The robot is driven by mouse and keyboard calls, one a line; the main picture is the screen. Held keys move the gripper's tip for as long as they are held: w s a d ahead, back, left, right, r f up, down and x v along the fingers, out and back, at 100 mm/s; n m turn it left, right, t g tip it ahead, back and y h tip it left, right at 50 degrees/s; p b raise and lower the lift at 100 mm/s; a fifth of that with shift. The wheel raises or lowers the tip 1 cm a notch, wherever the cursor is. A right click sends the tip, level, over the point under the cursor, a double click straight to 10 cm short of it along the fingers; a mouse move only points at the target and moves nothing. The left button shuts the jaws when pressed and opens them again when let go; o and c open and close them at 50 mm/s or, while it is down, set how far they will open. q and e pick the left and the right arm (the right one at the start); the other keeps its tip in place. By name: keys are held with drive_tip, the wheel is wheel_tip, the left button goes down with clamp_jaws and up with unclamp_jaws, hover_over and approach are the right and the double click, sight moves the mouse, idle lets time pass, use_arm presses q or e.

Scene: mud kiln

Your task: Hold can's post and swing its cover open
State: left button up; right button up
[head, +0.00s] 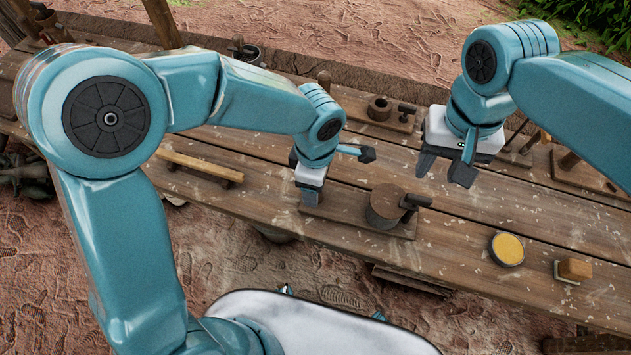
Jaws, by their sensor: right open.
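The can (383,212) is a short brown cylinder standing on a wooden base board (345,208). Its flat cover (386,199) lies over the top, and a dark tab or handle (416,200) sticks out on its right side. My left gripper (309,194) points down at the left end of the board, left of the can. The post is not visible; that gripper may hide it, and I cannot see what is between its fingers. My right gripper (444,170) is open and empty, above and to the right of the can, apart from it.
A round tin with yellow contents (507,249) and a small wooden block (574,270) lie to the right. A raised wooden bar (199,165) is at left. A board with a ring-shaped piece (380,107) stands behind. The planks between can and tin are clear.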

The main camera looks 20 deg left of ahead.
sight(420, 197)
use_arm(q)
drive_tip(key=shift+f, duration=0.5)
drive_tip(key=shift+c, duration=0.3)
clamp_jaws()
use_arm(e)
drive_tip(key=o, duration=0.7)
drive_tip(key=shift+r, duration=0.4)
drive_tip(key=shift+c, duration=0.2)
drive_tip(key=shift+r+m, duration=0.5)
drive_tip(key=shift+r, duration=0.25)
wheel_tip(420, 197, down, 12)
drive_tip(key=shift+f, duration=0.1)
